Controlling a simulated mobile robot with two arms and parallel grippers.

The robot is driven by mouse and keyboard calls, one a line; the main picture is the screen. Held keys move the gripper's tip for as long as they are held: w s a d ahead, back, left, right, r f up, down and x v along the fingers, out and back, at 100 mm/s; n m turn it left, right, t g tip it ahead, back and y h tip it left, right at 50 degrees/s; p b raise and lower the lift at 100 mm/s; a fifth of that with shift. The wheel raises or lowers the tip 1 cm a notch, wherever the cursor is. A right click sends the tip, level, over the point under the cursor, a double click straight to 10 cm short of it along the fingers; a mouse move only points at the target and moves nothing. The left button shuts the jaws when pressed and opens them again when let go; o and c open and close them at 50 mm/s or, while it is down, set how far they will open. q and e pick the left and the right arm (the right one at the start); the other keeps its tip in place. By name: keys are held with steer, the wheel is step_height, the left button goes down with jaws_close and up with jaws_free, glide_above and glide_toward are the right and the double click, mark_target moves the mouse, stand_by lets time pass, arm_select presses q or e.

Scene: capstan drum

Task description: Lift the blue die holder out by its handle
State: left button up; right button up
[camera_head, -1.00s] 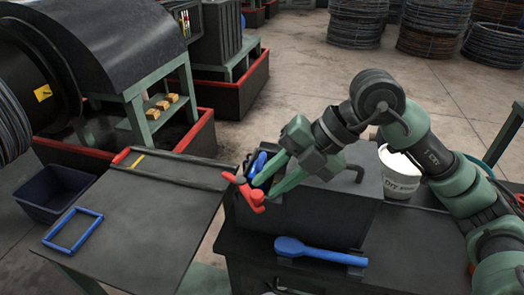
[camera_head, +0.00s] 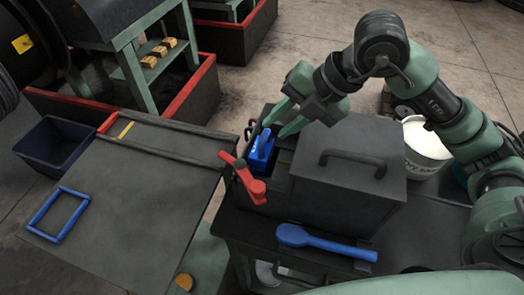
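The blue die holder (camera_head: 262,148) sits in the open left end of the dark box on the bench, its handle standing up. My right gripper (camera_head: 274,128) comes in from the upper right. My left gripper is out of view.
A red lever (camera_head: 246,180) stands close in front of the holder. The dark box (camera_head: 345,195) has a lid handle. A blue long-handled tool (camera_head: 325,245) lies in front. A blue frame (camera_head: 58,214) lies on the left table, otherwise mostly bare. A white bucket (camera_head: 424,145) stands behind right.

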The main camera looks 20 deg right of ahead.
mark_target(266, 134)
steer(key=p+x, duration=0.1)
steer(key=x, duration=0.3)
jaws_close()
steer(key=shift+d, duration=0.1)
stand_by(1.2)
steer(key=shift+w+r, duration=0.1)
steer(key=shift+w, duration=0.05)
